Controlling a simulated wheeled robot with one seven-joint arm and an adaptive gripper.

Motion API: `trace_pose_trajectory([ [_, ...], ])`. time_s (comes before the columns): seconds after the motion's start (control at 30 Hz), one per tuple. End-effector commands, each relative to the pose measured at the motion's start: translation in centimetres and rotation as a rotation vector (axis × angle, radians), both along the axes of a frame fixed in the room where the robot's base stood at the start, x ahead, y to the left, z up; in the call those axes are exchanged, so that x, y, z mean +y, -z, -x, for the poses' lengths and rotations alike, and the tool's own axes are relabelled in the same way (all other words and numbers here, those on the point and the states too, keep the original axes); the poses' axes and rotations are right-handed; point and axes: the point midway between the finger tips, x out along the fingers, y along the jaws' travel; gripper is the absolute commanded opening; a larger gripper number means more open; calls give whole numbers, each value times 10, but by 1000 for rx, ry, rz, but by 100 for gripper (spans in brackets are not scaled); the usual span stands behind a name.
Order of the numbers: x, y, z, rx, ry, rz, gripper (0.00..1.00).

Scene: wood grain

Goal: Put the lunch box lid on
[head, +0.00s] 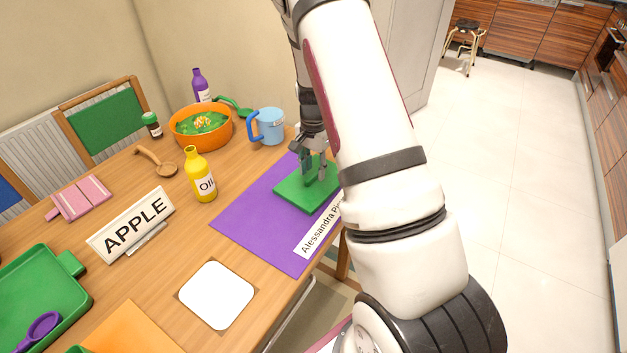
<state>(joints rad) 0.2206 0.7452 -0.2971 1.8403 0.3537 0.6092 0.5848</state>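A flat green square piece (298,196), which looks like the lunch box lid, is over the purple mat (245,226) at the table's right side. My gripper (314,176) points down at its middle, with its fingers at a small raised green part. I cannot tell whether the fingers are closed on it. My arm hides the right edge of the green piece. Whether a box lies under it cannot be seen.
A white square with a brown rim (217,294) lies near the front edge. A yellow oil bottle (200,177), blue cup (268,126), orange bowl (188,139) and APPLE sign (131,227) stand left of the mat. A green tray (45,285) lies front left.

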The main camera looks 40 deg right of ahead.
Motion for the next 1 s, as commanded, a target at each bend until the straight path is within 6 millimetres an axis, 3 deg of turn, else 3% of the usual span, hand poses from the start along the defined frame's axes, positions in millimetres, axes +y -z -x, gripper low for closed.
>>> trace_pose_trajectory([
  [0.13, 0, 15, 0, 0, 1, 0, 35],
  [0.4, 0, 18, -1, -1, 0, 1, 35],
  [0.57, 0, 18, -1, -1, 0, 1, 1],
  [1.0, 0, 16, -1, -2, 0, 0, 0],
])
